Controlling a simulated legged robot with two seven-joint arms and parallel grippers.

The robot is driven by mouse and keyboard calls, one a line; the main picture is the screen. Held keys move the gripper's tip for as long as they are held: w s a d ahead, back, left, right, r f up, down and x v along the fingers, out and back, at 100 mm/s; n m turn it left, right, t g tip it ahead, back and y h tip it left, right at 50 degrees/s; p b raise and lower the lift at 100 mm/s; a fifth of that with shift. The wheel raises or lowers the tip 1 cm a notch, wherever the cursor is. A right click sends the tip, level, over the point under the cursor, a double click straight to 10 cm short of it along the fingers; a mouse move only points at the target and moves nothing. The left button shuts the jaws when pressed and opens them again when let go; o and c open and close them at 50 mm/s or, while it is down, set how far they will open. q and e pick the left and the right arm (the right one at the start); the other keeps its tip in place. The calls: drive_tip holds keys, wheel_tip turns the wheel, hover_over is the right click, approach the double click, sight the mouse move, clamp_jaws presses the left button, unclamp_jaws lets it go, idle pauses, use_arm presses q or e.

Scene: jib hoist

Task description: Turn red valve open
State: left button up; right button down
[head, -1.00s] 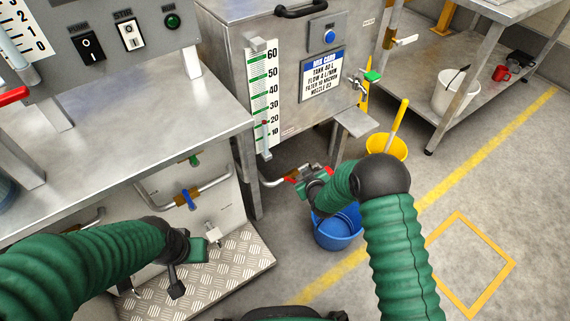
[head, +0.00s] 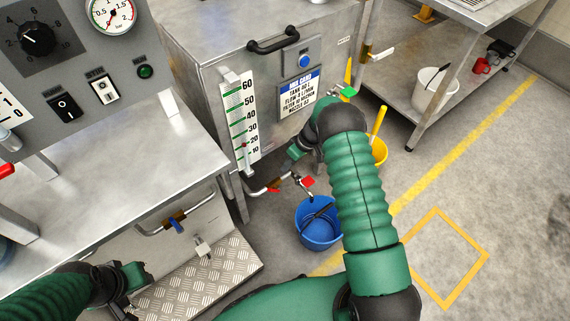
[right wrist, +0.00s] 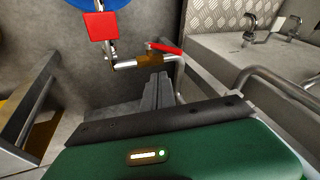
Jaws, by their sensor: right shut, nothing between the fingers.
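A brass valve (right wrist: 150,61) with a red lever (right wrist: 166,48) sits on the bent pipe in the right wrist view. The lever lies roughly along the pipe. The red lever also shows in the head view (head: 273,189), low beside the tank. My right gripper (right wrist: 160,88) is shut and empty, apart from the valve. My left gripper (head: 132,290) is at the lower left; its fingers are unclear.
A blue bucket (head: 318,232) stands on the floor under the tap. A yellow bucket (head: 379,152) is behind my right arm. The steel tank (head: 205,70) and bench (head: 110,180) bound the left side. The floor at right is open.

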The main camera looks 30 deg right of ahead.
sight(274, 190)
drive_tip(key=b+x, duration=0.1)
drive_tip(key=x, duration=0.1)
drive_tip(key=s+b+x, duration=0.1)
drive_tip(key=x, duration=0.5)
drive_tip(key=shift+s+a+b, duration=0.2)
drive_tip(key=shift+b, duration=0.2)
drive_tip(key=shift+s+a+f, duration=0.1)
drive_tip(key=shift+s+a, duration=0.1)
drive_tip(key=shift+a, duration=0.35)
drive_tip(key=shift+d, duration=0.15)
drive_tip(key=shift+f, duration=0.1)
